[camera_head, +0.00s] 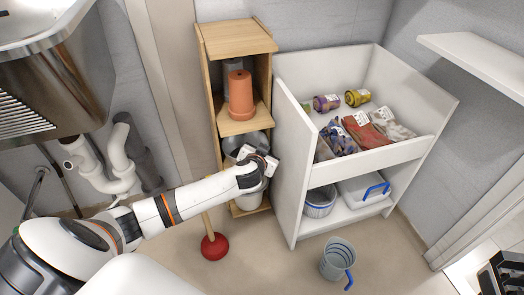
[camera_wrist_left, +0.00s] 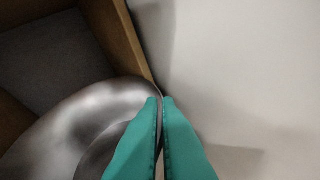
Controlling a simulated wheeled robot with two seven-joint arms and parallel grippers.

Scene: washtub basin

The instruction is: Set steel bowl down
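The steel bowl (camera_head: 232,144) is a shiny grey bowl in the lower opening of the wooden shelf unit (camera_head: 237,38) in the head view. My left gripper (camera_head: 260,163) is at the front of that opening and partly covers the bowl. In the left wrist view the bowl (camera_wrist_left: 95,107) curves in from the left, and the green fingers (camera_wrist_left: 160,103) are closed together at its rim. The bowl looks tilted. Its underside is hidden, so I cannot tell whether it touches a board. My right gripper is not visible.
A terracotta pot (camera_head: 241,93) stands on the shelf above. A light container (camera_head: 250,197) sits below the gripper. The white cabinet (camera_head: 291,165) stands close on the right. A red plunger (camera_head: 214,246) and a grey bucket (camera_head: 338,260) are on the floor.

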